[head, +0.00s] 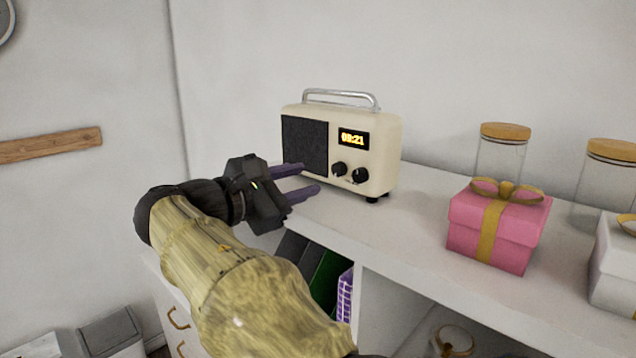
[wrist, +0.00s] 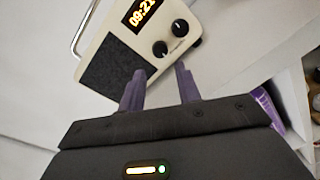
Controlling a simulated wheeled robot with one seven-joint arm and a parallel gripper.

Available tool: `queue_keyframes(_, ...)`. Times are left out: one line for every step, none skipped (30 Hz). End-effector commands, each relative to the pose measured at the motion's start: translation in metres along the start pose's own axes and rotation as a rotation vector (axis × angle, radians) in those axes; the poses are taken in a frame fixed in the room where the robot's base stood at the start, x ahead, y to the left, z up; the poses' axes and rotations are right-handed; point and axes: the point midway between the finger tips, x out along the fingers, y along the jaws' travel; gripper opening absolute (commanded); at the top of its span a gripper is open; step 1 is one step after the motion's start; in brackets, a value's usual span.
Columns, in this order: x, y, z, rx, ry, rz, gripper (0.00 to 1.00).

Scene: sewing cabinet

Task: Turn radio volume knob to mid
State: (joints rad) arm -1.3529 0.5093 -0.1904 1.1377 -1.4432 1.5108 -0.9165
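A cream radio (head: 385,145) with a dark speaker panel, a silver handle and a lit orange display stands upright on the white shelf top. It has two black knobs on its front, a left knob (head: 339,169) and a right knob (head: 360,175). In the wrist view the radio (wrist: 104,44) appears tilted, with one knob (wrist: 160,48) and the other knob (wrist: 180,27) beyond my fingertips. I cannot tell which is the volume knob. My gripper (head: 311,179) is open and empty, its purple fingers in front of the radio's lower left, apart from the knobs.
A pink gift box (head: 490,235) with a gold ribbon and a glass jar (head: 500,160) stand right of the radio. A white gift box (head: 615,265) and another jar (head: 607,185) are farther right. Binders (head: 322,280) stand below the shelf top. The shelf between radio and pink box is clear.

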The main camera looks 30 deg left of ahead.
Motion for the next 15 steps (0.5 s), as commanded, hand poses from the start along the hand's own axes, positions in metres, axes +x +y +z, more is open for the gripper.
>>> queue_keyframes(-0.012, -0.001, -0.002, 0.001, 0.002, 0.003, 0.34)
queue_keyframes(-0.018, -0.001, -0.003, 0.001, 0.002, 0.003, 0.34)
queue_keyframes(-0.026, -0.001, -0.002, 0.001, 0.002, 0.002, 0.34)
queue_keyframes(-0.032, -0.001, -0.002, 0.002, 0.003, 0.003, 0.34)
queue_keyframes(-0.038, -0.001, -0.002, 0.002, 0.002, 0.002, 0.34)
queue_keyframes(-0.046, -0.001, -0.002, 0.001, 0.003, 0.003, 0.34)
queue_keyframes(-0.052, -0.001, -0.002, 0.001, 0.003, 0.003, 0.34)
queue_keyframes(-0.058, -0.001, -0.002, 0.002, 0.002, 0.002, 0.34)
queue_keyframes(-0.066, 0.000, -0.002, 0.001, 0.003, 0.003, 0.34)
queue_keyframes(-0.072, -0.001, -0.002, 0.001, 0.002, 0.002, 0.34)
queue_keyframes(-0.077, -0.001, -0.002, 0.000, 0.002, 0.002, 0.34)
queue_keyframes(-0.084, 0.000, -0.002, 0.000, 0.002, 0.002, 0.34)
queue_keyframes(-0.088, 0.000, -0.001, 0.000, 0.001, 0.001, 0.34)
queue_keyframes(-0.092, 0.000, -0.001, 0.001, 0.001, 0.001, 0.34)
queue_keyframes(-0.097, 0.000, -0.001, 0.002, 0.001, 0.001, 0.34)
